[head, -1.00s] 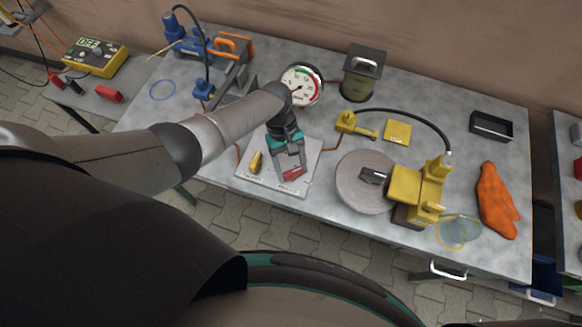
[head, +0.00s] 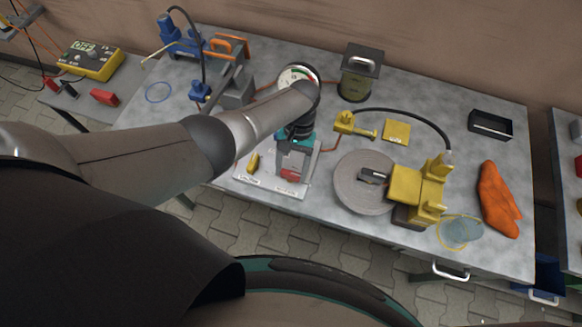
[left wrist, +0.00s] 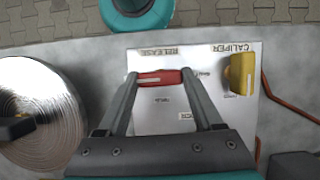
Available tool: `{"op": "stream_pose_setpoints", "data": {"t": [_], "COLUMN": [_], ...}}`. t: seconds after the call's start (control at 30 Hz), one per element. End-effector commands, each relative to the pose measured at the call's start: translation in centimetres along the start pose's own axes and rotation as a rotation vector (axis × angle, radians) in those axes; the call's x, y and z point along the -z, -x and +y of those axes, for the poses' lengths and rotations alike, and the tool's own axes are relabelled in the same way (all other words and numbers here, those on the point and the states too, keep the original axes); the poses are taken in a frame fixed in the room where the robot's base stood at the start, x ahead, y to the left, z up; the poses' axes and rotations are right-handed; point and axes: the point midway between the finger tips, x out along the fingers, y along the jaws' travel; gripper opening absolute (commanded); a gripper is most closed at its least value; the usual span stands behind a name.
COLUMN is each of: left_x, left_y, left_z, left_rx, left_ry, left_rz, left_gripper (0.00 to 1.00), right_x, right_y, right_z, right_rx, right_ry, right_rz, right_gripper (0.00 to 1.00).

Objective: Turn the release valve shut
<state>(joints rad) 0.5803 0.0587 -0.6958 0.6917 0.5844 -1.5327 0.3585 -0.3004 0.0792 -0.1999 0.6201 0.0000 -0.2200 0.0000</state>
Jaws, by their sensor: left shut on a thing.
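The release valve's red handle (head: 290,175) is on a pale panel (head: 246,179) at the table's front edge. In the left wrist view the red handle (left wrist: 160,78) lies crosswise beside the upside-down word RELEASE. My left gripper (left wrist: 160,77) is shut on the red handle, one finger at each end. In the head view my left gripper (head: 291,173) reaches down onto the panel from above. The yellow caliper handle (left wrist: 241,74) stands apart on the same panel, outside the fingers. It also shows in the head view (head: 253,163). My right gripper is not in view.
A round gauge (head: 290,75) stands behind, partly hidden by my left arm. A metal disc (head: 350,195) and yellow caliper (head: 410,187) lie right of the panel. A black-lidded canister (head: 357,82) stands at the back. An orange cloth (head: 497,200) lies far right.

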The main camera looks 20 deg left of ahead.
Motion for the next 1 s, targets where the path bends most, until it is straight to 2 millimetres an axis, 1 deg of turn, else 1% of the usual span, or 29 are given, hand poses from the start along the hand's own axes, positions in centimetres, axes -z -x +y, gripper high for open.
{"op": "stream_pose_setpoints", "data": {"t": [0.2,0.57,0.6,0.87,1.0], "left_x": [0.04,0.05,0.05,0.03,0.03], "left_y": [-0.03,-0.03,-0.03,-0.02,-0.01], "left_z": [0.02,0.02,0.02,0.03,0.03], "left_rx": [0.014,0.015,0.015,0.014,0.014], "left_ry": [-0.032,-0.036,-0.036,-0.034,-0.033], "left_rz": [0.002,0.003,0.003,0.002,0.002], "left_gripper": [0.12,0.12,0.69,0.97,0.97], "right_x": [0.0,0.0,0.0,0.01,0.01], "right_y": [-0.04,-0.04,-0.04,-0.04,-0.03], "right_z": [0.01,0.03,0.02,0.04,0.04], "right_rx": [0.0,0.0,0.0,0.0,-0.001], "right_ry": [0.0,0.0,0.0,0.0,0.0], "right_rz": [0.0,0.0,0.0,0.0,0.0], "right_gripper": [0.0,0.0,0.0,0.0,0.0]}}
